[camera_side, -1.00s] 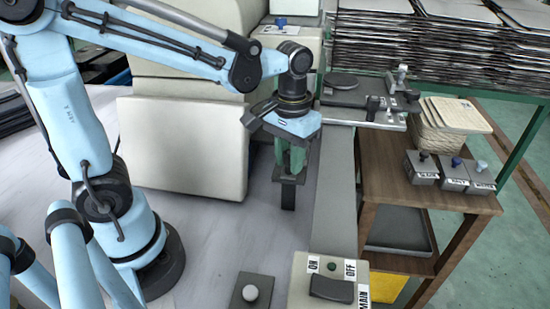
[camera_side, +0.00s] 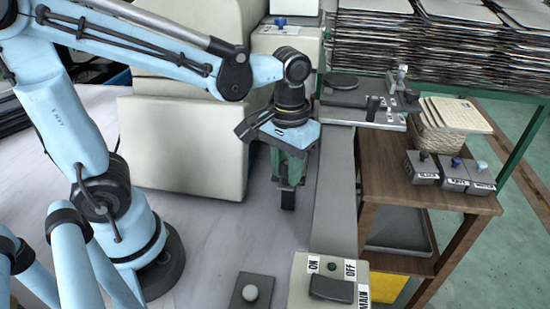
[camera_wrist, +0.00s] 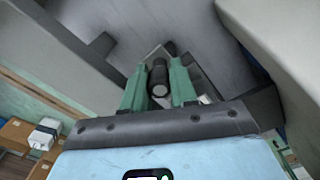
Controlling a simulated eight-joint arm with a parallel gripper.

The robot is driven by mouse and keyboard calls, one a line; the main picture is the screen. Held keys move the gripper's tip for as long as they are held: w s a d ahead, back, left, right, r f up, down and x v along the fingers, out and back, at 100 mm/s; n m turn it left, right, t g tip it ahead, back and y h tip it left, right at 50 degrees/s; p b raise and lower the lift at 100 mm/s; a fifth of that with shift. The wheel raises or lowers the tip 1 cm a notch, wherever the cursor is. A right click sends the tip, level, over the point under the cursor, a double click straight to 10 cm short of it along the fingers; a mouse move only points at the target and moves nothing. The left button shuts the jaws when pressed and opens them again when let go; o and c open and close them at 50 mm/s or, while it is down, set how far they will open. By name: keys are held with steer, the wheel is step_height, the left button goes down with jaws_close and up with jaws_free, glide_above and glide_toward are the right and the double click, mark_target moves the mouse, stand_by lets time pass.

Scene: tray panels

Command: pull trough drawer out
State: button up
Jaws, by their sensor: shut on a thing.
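My gripper (camera_side: 288,182) points down at the left edge of the long grey beam, with its green fingers close together. In the wrist view the two green fingers of my gripper (camera_wrist: 159,72) stand on either side of a dark cylindrical handle (camera_wrist: 159,80) with a pale round end. They are shut on this handle. In the side view a short dark post (camera_side: 288,201) shows just below the fingertips. The trough drawer cannot be made out clearly; my gripper hides part of the area around the handle.
The grey beam (camera_side: 335,190) runs just right of my gripper. A large cream housing (camera_side: 185,145) stands close on the left. A control box (camera_side: 330,285) with ON and OFF labels is in front. A wooden shelf (camera_side: 395,185) stands right. Grey surface (camera_side: 225,235) is open at front left.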

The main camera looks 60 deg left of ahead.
steer(key=o, duration=0.7)
steer(key=shift+r, duration=3.5)
steer(key=shift+f, duration=3.45)
steer(key=shift+w+a, duration=0.2)
steer(key=shift+w, duration=0.05)
